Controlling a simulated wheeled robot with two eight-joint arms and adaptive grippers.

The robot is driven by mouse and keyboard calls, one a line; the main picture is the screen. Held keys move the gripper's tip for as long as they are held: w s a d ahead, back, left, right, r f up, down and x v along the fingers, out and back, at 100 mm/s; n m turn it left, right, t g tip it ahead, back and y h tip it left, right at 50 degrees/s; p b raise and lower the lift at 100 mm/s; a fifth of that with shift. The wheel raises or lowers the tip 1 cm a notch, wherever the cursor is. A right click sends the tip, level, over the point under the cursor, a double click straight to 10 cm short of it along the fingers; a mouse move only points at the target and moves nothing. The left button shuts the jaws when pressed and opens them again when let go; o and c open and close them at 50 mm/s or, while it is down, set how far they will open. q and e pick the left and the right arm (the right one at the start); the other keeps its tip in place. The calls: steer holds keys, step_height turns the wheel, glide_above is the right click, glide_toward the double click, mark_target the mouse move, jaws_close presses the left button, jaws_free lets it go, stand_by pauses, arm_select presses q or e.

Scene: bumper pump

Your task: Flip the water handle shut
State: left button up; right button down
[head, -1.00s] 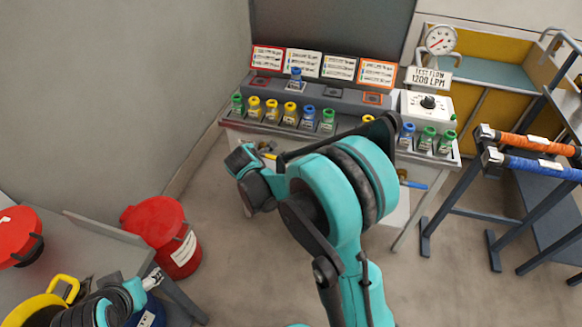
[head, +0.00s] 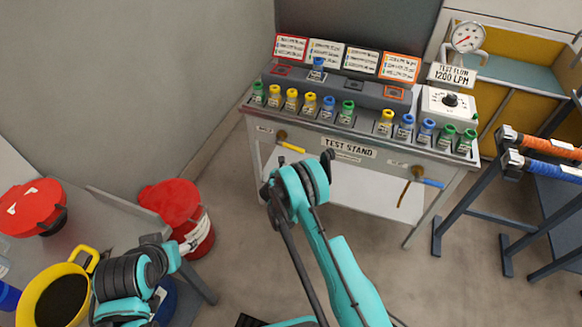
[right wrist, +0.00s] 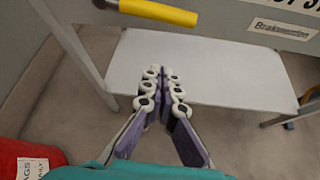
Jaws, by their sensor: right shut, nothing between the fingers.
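A blue valve handle (head: 428,183) sticks out to the right from a brass fitting at the right of the test stand's (head: 348,147) front. A yellow valve handle (head: 291,147) sticks out to the right from a brass fitting at the front left. The yellow handle also shows at the top of the right wrist view (right wrist: 158,12). My right gripper (right wrist: 162,82) is shut and empty, apart from the yellow handle, over the pale lower shelf in that view. In the head view my right arm hides it. My left gripper (head: 190,244) is near the red bin, small and unclear.
Several colored-cap bottles (head: 310,103) line the stand's top, with a gauge (head: 467,37) behind. A rack with orange and blue rolls (head: 548,143) stands at right. A red bin (head: 178,205) and a yellow bucket (head: 90,262) are at left. The floor between is open.

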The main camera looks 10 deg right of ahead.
mark_target(294, 148)
steer(key=b+x, duration=0.3)
steer(key=x, duration=0.5)
steer(key=r, duration=0.4)
steer(key=shift+d+r, duration=0.15)
steer(key=shift+d, duration=0.15)
steer(key=shift+s+d+r+n+g+h, duration=0.1)
steer(key=shift+r+n+g+h, duration=0.35)
steer(key=shift+r, duration=0.3)
